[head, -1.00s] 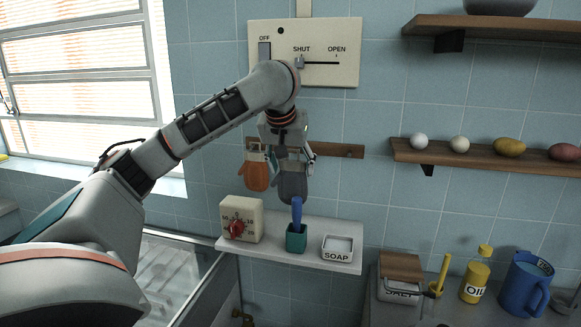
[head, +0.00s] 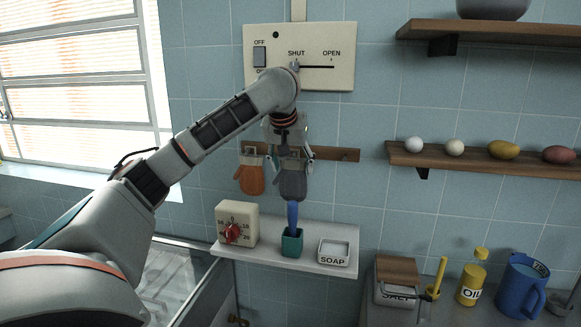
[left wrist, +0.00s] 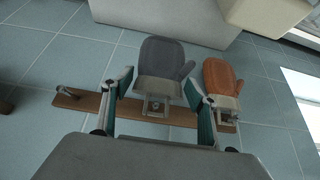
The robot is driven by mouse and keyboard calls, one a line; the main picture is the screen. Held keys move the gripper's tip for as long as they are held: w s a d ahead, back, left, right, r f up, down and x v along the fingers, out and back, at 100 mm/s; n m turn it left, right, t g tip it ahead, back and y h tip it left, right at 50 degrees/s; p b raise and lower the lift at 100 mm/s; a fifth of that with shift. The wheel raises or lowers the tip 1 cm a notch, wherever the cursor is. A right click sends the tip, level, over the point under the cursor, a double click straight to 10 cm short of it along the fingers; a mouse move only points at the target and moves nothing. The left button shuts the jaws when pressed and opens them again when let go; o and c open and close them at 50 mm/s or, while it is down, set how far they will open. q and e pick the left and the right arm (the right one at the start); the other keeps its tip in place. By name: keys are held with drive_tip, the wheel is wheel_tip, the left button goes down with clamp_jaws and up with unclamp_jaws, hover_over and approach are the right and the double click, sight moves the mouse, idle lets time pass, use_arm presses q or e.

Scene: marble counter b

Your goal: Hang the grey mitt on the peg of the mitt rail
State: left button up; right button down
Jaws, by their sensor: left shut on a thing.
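The grey mitt (head: 291,182) hangs upright, fingers down, in front of the wall; it also shows in the left wrist view (left wrist: 163,57). The wooden mitt rail (head: 334,154) runs behind the gripper and cuff. A bare peg (head: 348,155) shows near the rail's right end, right of the mitt. I cannot tell whether the cuff's hanging part touches the rail. My right gripper is not in view.
An orange mitt (head: 251,180) hangs on the rail just left of the grey one. Below, a white shelf (head: 270,258) holds a timer (head: 237,222), a teal cup with a blue brush (head: 292,243) and a soap dish (head: 334,252). A switch panel (head: 330,50) is above.

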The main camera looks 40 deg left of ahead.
sight(294, 155)
use_arm(q)
drive_tip(key=shift+w+a, duration=0.3)
drive_tip(key=shift+w, duration=0.25)
drive_tip(key=shift+w+a, duration=0.25)
drive_tip(key=shift+w, duration=0.25)
drive_tip(key=shift+w+a+f, duration=0.4)
drive_tip(key=shift+w+f, duration=0.15)
drive_tip(key=shift+w, duration=0.1)
drive_tip(key=o, duration=1.2)
drive_tip(key=shift+r, duration=0.1)
drive_tip(key=shift+s+r, duration=0.15)
drive_tip(key=shift+r, duration=0.15)
drive_tip(key=v, duration=1.1)
drive_tip(key=shift+s+d, duration=0.15)
drive_tip(key=shift+d, duration=0.05)
